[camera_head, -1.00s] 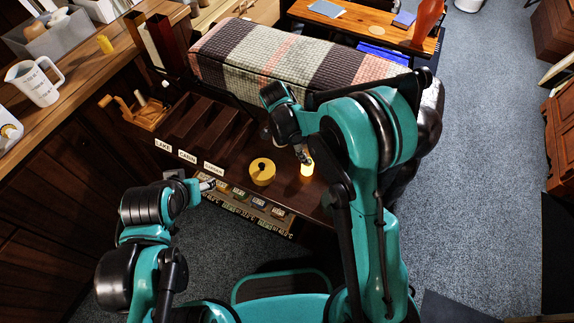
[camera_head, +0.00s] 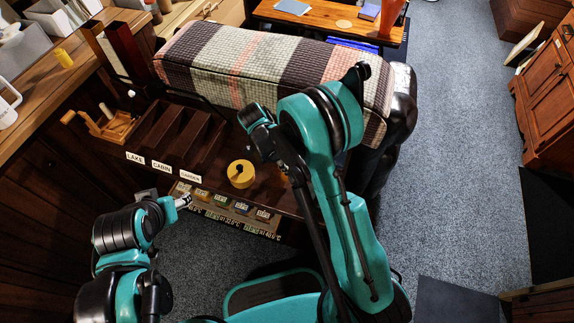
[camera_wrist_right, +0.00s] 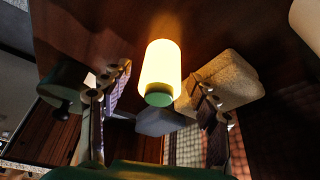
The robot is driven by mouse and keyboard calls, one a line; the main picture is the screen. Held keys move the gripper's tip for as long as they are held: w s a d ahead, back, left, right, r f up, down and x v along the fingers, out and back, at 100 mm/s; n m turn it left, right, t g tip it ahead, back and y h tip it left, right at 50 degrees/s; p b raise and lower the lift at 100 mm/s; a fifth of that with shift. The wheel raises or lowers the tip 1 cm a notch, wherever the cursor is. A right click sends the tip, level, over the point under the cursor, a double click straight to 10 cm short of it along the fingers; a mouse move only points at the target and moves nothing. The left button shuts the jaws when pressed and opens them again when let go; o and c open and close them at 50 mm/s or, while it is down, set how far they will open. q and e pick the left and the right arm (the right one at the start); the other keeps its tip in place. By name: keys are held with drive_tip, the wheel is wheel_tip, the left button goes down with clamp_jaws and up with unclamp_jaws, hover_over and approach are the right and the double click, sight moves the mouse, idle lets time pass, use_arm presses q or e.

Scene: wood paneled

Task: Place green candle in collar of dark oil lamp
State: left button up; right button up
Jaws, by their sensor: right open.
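In the right wrist view a glowing pale-yellow cylinder (camera_wrist_right: 160,65) with a green end (camera_wrist_right: 158,96) stands out between the fingers of my right gripper (camera_wrist_right: 160,84). The fingers are apart, one on each side, with gaps to it. I cannot tell whether this is the green candle. In the head view my right arm hides it, and only a faint glow shows beside the arm. My left gripper (camera_head: 183,201) is near the front edge of the dark bench; its finger opening is unclear. I cannot pick out the dark oil lamp with certainty.
A round yellow container (camera_head: 240,174) with a dark knob or hole sits left of my right arm. Dark slotted racks labelled LAKE, CABIN and GARDEN (camera_head: 190,176) are further left. A plaid-covered bench (camera_head: 270,65) lies behind. A dark-green round object (camera_wrist_right: 62,85) shows at wrist-view left.

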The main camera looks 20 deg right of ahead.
drive_tip(key=c, duration=1.3)
drive_tip(key=shift+r, duration=0.1)
